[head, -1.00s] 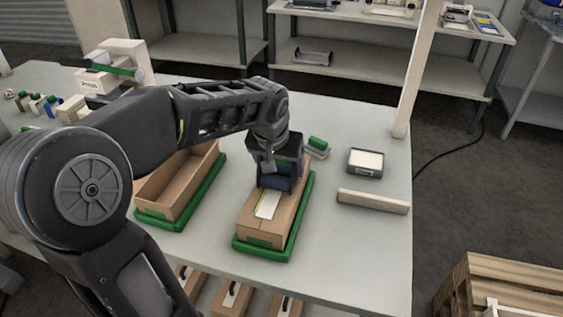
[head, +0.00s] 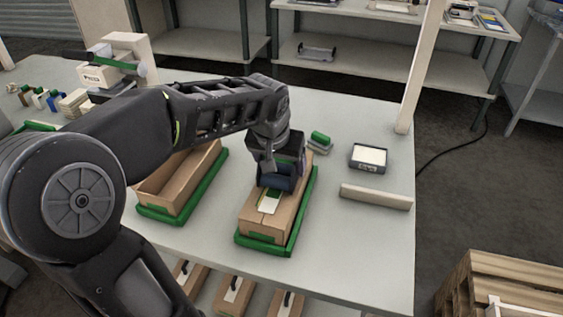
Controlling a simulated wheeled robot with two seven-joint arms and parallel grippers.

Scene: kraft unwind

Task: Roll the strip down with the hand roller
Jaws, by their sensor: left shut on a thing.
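A closed cardboard box (head: 258,224) lies on a green tray (head: 262,249) on the table. A pale strip (head: 268,206) runs along the middle of its top, with a small green patch near its far visible end. My left gripper (head: 277,178) is over the far half of the box, pointing down. It is shut on a dark blue, rounded thing that looks like the hand roller; the jaws hide most of it. It is low over the strip; I cannot tell whether it touches. The strip's far part is hidden. My right gripper is not in view.
An open, empty box (head: 172,185) stands on another green tray to the left. A green-topped tool (head: 319,141), a grey label box (head: 368,157) and a pale bar (head: 376,196) lie to the right. Bare table lies in front of the bar.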

